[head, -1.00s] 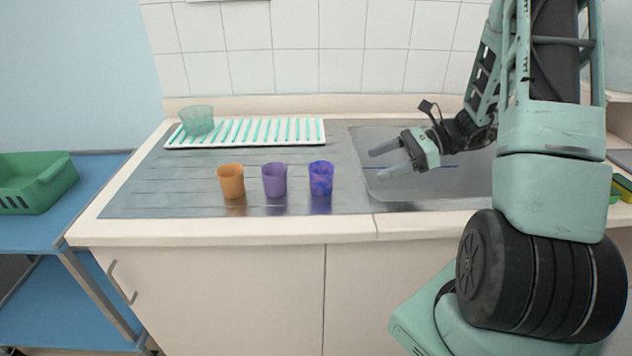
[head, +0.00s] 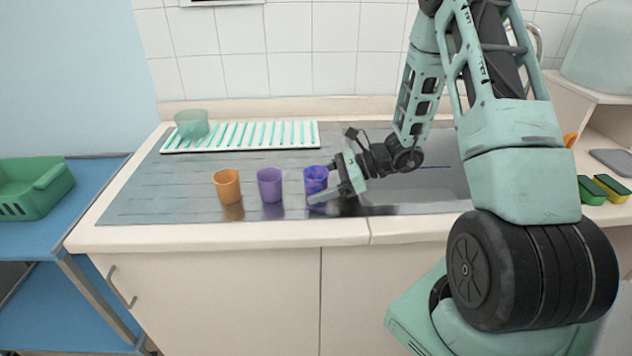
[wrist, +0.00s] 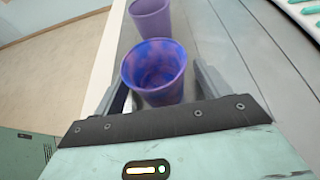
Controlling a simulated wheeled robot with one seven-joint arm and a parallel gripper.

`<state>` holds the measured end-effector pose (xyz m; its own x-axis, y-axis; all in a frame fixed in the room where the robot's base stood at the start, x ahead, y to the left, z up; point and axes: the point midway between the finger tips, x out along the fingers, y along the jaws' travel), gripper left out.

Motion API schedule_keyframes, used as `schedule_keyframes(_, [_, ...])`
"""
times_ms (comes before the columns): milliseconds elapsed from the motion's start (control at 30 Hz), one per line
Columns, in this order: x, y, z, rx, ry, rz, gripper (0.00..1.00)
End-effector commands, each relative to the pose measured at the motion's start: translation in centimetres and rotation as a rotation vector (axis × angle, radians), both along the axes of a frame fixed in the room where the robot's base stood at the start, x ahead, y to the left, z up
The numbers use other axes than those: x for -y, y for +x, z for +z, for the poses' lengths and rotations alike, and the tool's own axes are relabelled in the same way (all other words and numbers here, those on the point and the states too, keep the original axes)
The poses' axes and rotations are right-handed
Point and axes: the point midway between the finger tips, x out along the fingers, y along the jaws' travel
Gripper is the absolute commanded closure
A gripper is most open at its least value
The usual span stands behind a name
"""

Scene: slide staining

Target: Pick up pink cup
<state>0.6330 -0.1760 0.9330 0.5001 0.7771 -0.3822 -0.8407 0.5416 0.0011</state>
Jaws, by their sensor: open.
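No plainly pink cup shows. A marbled blue-purple cup with pinkish patches (head: 314,178) stands upright on the metal drainboard, at the right end of a row of three. It also shows in the wrist view (wrist: 156,72), where my gripper's fingers (wrist: 160,84) stand apart on either side of it. In the head view my open gripper (head: 328,186) is at this cup's right side and partly hides it. I cannot tell whether a finger touches it. A plain purple cup (head: 270,185) and an orange cup (head: 227,187) stand to its left. The purple one shows beyond it in the wrist view (wrist: 150,18).
A white rack with green slats (head: 240,136) lies behind the cups, with a translucent green cup (head: 191,124) at its left end. The sink (head: 440,182) is to the right. A green crate (head: 35,187) sits on a blue cart at left. Sponges (head: 600,189) lie far right.

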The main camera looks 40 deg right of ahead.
Motion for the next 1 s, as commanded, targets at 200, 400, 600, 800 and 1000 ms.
schedule_keyframes(200, [-0.43,0.32,-0.25,0.000,-0.001,-0.002,0.25])
schedule_keyframes(400, [-0.41,0.30,-0.24,0.000,0.000,-0.001,0.56])
schedule_keyframes(600, [-0.40,0.30,-0.23,0.001,-0.001,-0.001,0.73])
schedule_keyframes(800, [-0.39,0.30,-0.18,0.001,-0.001,-0.001,0.73])
schedule_keyframes(1000, [-0.38,0.31,0.36,0.002,-0.001,0.000,0.73])
